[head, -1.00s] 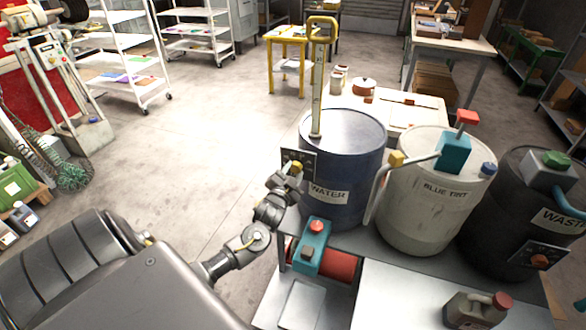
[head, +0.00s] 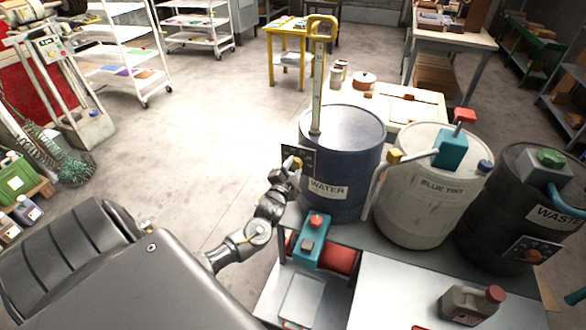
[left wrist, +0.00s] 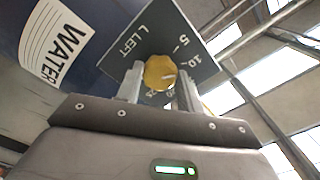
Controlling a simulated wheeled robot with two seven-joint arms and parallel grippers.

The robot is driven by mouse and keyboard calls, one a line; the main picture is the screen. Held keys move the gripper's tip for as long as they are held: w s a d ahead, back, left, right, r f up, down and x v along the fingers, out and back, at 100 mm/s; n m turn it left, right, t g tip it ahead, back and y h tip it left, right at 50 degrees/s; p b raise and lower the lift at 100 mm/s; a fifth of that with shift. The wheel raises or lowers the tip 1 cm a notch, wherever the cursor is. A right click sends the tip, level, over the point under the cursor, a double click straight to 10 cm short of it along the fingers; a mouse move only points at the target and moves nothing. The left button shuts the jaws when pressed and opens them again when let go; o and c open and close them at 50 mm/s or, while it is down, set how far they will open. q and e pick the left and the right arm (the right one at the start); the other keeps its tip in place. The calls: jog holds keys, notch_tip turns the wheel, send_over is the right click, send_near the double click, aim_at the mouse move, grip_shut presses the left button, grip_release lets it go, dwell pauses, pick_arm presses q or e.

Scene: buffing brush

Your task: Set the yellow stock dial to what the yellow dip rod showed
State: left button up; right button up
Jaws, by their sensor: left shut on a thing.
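The yellow stock dial (left wrist: 160,72) is a round knob on a dark plate (left wrist: 190,42) marked "L LEFT", 5 and 10, with further numbers partly hidden. A pale mark shows on the knob's face; its exact reading is unclear. My left gripper (left wrist: 158,84) is shut on the knob, one finger on each side. In the head view my left gripper (head: 292,170) is at the plate on the blue WATER drum (head: 350,160). The yellow dip rod (head: 317,90) stands upright at that drum's top, its handle uppermost; its scale is too small to read. My right gripper is out of view.
A white BLUE TINT drum (head: 418,215) and a black WASTE drum (head: 500,225) stand to the right. A teal device with a red roller (head: 340,258) is below the WATER drum.

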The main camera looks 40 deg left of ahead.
pick_arm(q)
jog(key=o, duration=1)
jog(key=b+v, duration=0.1)
jog(key=v, duration=0.9)
jog(key=shift+s+d, duration=0.2)
jog(key=shift+s, duration=0.15)
